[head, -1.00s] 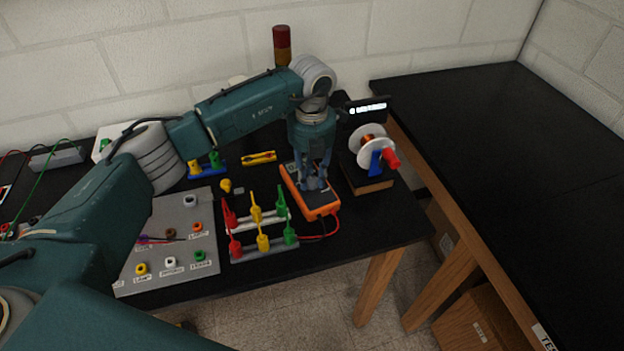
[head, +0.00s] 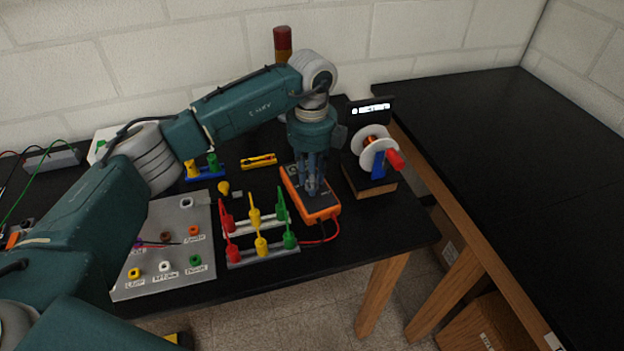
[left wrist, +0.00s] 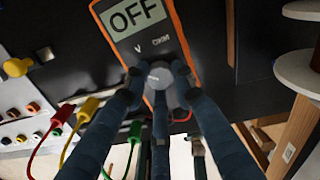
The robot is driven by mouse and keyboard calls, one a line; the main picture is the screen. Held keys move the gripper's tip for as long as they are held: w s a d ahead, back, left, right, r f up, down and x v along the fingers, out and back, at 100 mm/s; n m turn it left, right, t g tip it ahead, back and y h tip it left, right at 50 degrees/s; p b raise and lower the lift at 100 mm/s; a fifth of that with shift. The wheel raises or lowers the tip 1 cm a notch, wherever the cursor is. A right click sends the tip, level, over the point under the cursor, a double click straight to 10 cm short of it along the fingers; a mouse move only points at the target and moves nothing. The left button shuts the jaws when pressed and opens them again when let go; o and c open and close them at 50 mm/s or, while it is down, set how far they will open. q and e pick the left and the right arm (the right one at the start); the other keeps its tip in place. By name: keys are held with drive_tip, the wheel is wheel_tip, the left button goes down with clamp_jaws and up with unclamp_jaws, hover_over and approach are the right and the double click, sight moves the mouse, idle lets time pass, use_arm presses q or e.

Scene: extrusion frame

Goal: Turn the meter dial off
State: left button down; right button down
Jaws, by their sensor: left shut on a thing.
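The orange meter (head: 322,212) lies on the black table near its right end. In the left wrist view the meter (left wrist: 178,22) shows a display (left wrist: 138,14) that reads OFF. My left gripper (head: 312,190) points down onto the meter's face. In the left wrist view my left gripper (left wrist: 160,88) has its fingers closed around the round grey dial (left wrist: 158,76). The fingers hide part of the dial and the lower part of the meter. My right gripper is not in view.
A spool stand (head: 372,188) with a white reel and red handle stands just right of the meter. Clip leads (head: 258,225) in red, yellow and green stand to its left, beside a grey socket panel (head: 185,215). A second black table (head: 500,170) is at right.

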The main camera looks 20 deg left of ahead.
use_arm(q)
drive_tip(key=shift+n, duration=1.1)
drive_tip(key=c, duration=1.4)
unclamp_jaws()
drive_tip(key=shift+r, duration=0.15)
wheel_tip(320, 180, up, 12)
